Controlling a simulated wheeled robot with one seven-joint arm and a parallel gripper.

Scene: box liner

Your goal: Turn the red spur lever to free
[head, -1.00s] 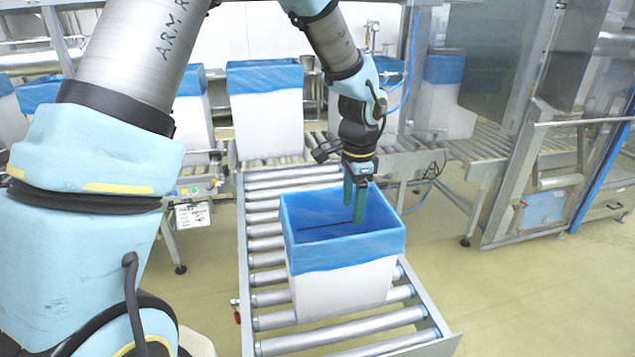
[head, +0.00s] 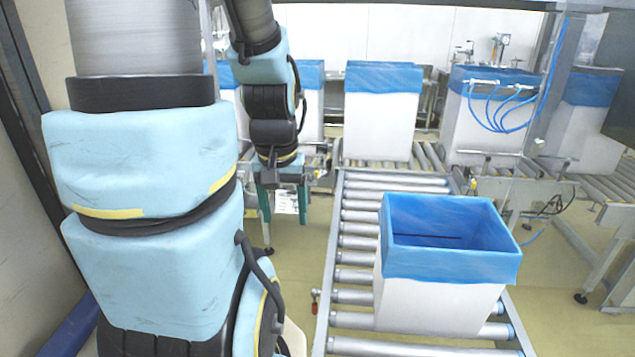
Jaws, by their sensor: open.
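The red spur lever (head: 315,306) is a small red handle at the left side rail of the front roller conveyor, low in the head view. It hangs below a small metal end piece; any markings are too small to read. My gripper (head: 283,212) is open, its two green fingers pointing down and spread apart. It appears above and left of the lever in the picture, left of the conveyor, and apart from the lever. Nothing shows between the fingers except a white label sheet behind them.
A white box with a blue liner (head: 440,290) stands on the front roller conveyor (head: 365,215), right of the lever. More lined boxes (head: 382,115) stand on the cross conveyor behind. Blue hoses (head: 500,110) hang at the back right. Yellowish floor left of the conveyor is open.

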